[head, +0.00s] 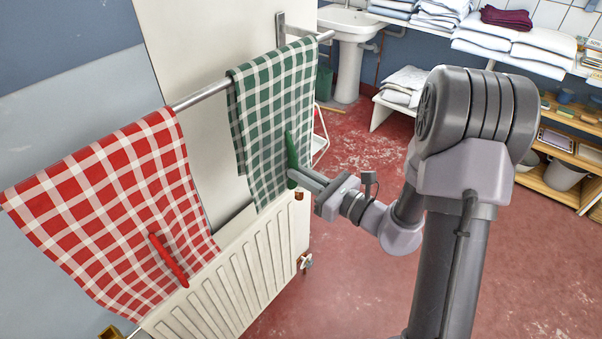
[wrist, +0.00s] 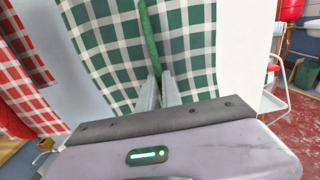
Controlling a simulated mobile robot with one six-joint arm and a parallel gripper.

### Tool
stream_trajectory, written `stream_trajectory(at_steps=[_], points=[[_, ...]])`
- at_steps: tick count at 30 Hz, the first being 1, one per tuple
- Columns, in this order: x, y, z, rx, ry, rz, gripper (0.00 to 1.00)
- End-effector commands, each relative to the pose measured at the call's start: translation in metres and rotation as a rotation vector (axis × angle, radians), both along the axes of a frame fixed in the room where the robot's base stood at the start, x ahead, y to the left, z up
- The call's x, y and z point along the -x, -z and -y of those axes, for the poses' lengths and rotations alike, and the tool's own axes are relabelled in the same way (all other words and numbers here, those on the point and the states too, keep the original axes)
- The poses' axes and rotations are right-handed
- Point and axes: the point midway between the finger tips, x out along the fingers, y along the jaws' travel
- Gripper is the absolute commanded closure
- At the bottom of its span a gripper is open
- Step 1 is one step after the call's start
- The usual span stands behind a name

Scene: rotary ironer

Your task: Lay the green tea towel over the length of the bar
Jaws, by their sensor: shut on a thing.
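The green tea towel (head: 268,85), checked green and white, hangs over the right part of the metal bar (head: 199,95), one long side facing me. It fills the upper middle of the wrist view (wrist: 197,45). A solid green strip (head: 291,150) stands out from its front face. My gripper (head: 293,174) is shut on this strip, low on the towel's front, and its fingers show in the wrist view (wrist: 161,88).
A red checked towel (head: 110,190) with a red strip (head: 168,260) hangs on the bar's left part. A white radiator (head: 235,275) stands below. A sink (head: 350,25) and linen shelves (head: 515,50) are behind. Red floor is open at right.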

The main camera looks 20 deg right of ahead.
Motion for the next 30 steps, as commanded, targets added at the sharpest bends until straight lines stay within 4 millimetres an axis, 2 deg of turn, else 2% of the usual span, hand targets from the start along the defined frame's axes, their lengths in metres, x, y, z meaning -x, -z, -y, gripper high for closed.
stream_trajectory(at_steps=[23, 24, 27, 30], points=[[-0.0001, 0.0086, 0.0001, 0.000, 0.000, 0.000, 1.00], [-0.0001, 0.0084, 0.0001, 0.000, 0.000, 0.000, 0.88], [-0.0001, 0.0078, 0.0001, 0.000, 0.000, 0.000, 0.68], [-0.0001, 0.0077, 0.0001, 0.000, 0.000, 0.000, 0.66]])
